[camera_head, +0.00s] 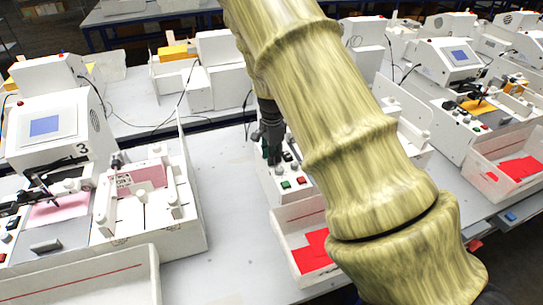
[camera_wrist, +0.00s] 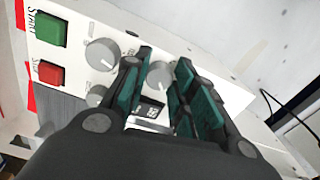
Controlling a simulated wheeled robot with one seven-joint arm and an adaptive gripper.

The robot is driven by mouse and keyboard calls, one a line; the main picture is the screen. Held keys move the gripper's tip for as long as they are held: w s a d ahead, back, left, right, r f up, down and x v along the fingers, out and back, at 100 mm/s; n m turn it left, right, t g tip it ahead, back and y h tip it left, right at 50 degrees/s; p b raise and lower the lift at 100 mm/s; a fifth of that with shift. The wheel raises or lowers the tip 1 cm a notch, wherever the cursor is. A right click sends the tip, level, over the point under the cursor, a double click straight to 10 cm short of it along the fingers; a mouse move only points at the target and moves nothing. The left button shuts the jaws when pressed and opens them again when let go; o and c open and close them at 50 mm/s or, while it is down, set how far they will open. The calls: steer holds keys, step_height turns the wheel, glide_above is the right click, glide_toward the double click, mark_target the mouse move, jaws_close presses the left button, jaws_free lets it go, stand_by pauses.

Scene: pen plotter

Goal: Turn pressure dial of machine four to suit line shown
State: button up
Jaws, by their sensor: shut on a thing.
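My gripper (camera_wrist: 160,95) is shut on a grey dial (camera_wrist: 158,74) of a machine's control panel, with its teal-padded fingers on either side of it. The dial's label and pointer mark are not readable. A small dark display (camera_wrist: 150,110) with pale digits shows between the fingers; I cannot read it surely. In the head view my gripper (camera_head: 271,150) is over the white panel (camera_head: 267,185) of the middle machine, whose upper body and number are hidden behind my arm. The pen's line is hidden too.
A second grey dial (camera_wrist: 101,53), a green START button (camera_wrist: 51,30) and a red STOP button (camera_wrist: 50,73) lie beside the gripped dial. The machine marked 3 (camera_head: 60,130) stands left. A white bin (camera_head: 293,225) with red sheets is in front. Bare table lies between machines.

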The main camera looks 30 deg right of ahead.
steer(key=n+b, duration=0.1)
steer(key=n, duration=0.5)
steer(key=shift+s+f, duration=0.15)
steer(key=n+b, duration=0.1)
steer(key=n, duration=0.5)
steer(key=shift+d+n, duration=0.1)
steer(key=shift+n, duration=0.3)
steer(key=n, duration=1.1)
steer(key=o, duration=0.7)
steer(key=shift+o, duration=0.2)
step_height(320, 180, up, 12)
